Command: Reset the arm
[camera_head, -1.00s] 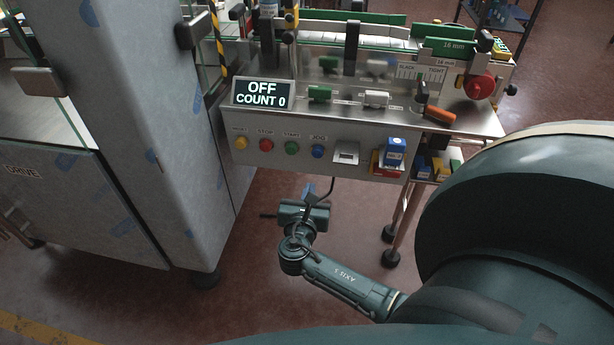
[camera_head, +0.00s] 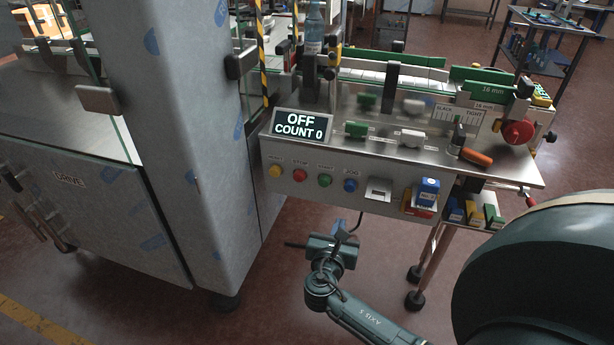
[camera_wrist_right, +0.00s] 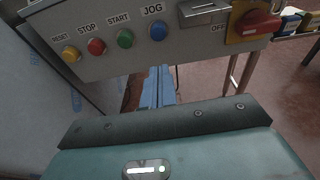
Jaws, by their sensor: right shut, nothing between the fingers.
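My right gripper (camera_head: 341,230) hangs in front of and below the machine's control panel (camera_head: 330,186), apart from it. In the right wrist view its two blue fingers (camera_wrist_right: 157,91) lie together, shut with nothing between them. They show below the blue JOG button (camera_wrist_right: 158,31). My right arm (camera_head: 365,312) reaches up to the gripper from the bottom of the head view. My left gripper is not in view.
The panel carries RESET (camera_head: 275,171), STOP (camera_head: 300,175) and START (camera_head: 325,180) buttons. The display (camera_head: 303,126) reads OFF, COUNT 0. A red rotary switch (camera_wrist_right: 254,23) sits right of JOG. A grey cabinet (camera_head: 195,150) stands left. Open floor (camera_head: 270,310) lies below.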

